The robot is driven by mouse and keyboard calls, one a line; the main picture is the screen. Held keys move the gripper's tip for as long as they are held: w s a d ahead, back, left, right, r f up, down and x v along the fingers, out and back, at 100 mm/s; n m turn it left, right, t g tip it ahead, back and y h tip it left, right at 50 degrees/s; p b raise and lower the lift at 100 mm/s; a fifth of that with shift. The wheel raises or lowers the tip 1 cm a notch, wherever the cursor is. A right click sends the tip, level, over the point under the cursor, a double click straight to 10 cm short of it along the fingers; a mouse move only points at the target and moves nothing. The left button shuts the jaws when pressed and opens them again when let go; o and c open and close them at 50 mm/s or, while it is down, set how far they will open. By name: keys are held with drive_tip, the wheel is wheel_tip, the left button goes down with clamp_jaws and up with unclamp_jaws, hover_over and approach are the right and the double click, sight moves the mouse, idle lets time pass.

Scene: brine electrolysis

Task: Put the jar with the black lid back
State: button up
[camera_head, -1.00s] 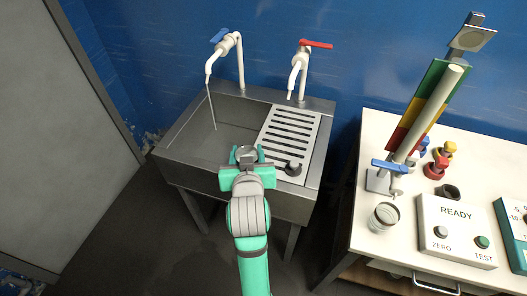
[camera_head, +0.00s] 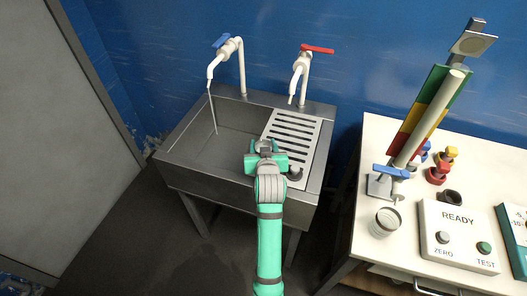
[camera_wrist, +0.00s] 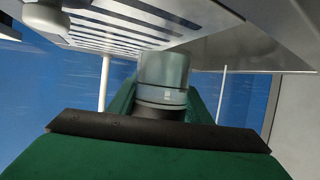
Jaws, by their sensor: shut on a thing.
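My gripper (camera_head: 266,154) is shut on a clear glass jar (camera_wrist: 165,75) over the sink's front part, by the left edge of the slotted drainboard (camera_head: 290,132).
The metal sink (camera_head: 185,140) has a blue-handled tap (camera_head: 228,52) with a thin stream running, and a red-handled tap (camera_head: 302,70). The bench at right holds a glass beaker (camera_head: 384,222), a READY box (camera_head: 457,232), a black item (camera_head: 452,198) and coloured-lid items (camera_head: 438,174).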

drive_tip(key=shift+w+d+f, duration=0.1)
drive_tip(key=shift+w+f, duration=0.05)
drive_tip(key=shift+f, duration=1.5)
drive_tip(key=shift+f, duration=0.2)
drive_tip(key=o, duration=1.2)
drive_tip(key=shift+r, duration=0.15)
drive_tip(key=shift+s+r, duration=0.1)
drive_tip(key=shift+s, duration=0.1)
drive_tip(key=v, duration=1.1)
drive_tip(key=shift+s+r, duration=0.15)
drive_tip(key=shift+s, duration=0.15)
